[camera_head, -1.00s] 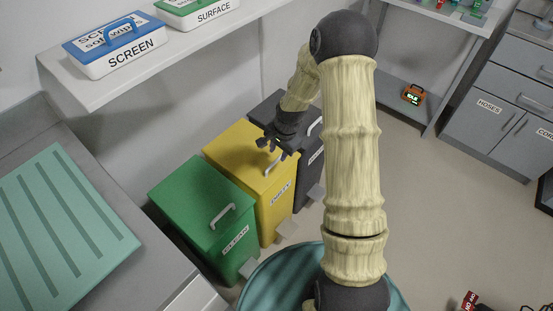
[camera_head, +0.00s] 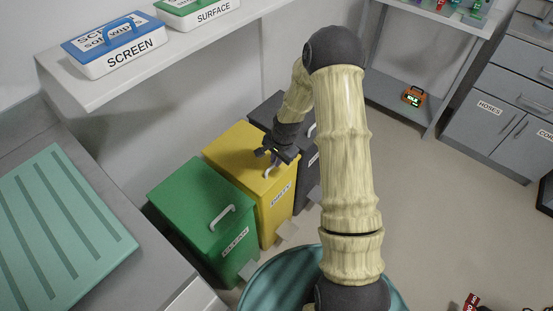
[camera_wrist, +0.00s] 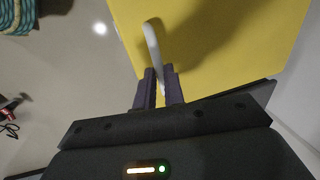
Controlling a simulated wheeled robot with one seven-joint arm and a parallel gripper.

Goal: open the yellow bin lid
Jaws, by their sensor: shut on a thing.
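The yellow bin (camera_head: 233,160) stands between a green bin and a dark grey bin, and its lid is down. A pale curved handle (camera_wrist: 152,45) stands on the yellow lid (camera_wrist: 215,50) in the wrist view. My gripper (camera_head: 270,164) is low over the front part of the yellow lid. In the wrist view my gripper (camera_wrist: 158,85) has its two fingers shut on the handle, one on each side of its near end. The gripper hides part of the handle in the head view.
The green bin (camera_head: 197,200) is at the near left, with its lid down and a handle on it. The dark grey bin (camera_head: 267,108) is at the far side, partly behind my arm. A white shelf (camera_head: 180,45) holding boxes runs above left. Open floor (camera_head: 430,210) lies to the right.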

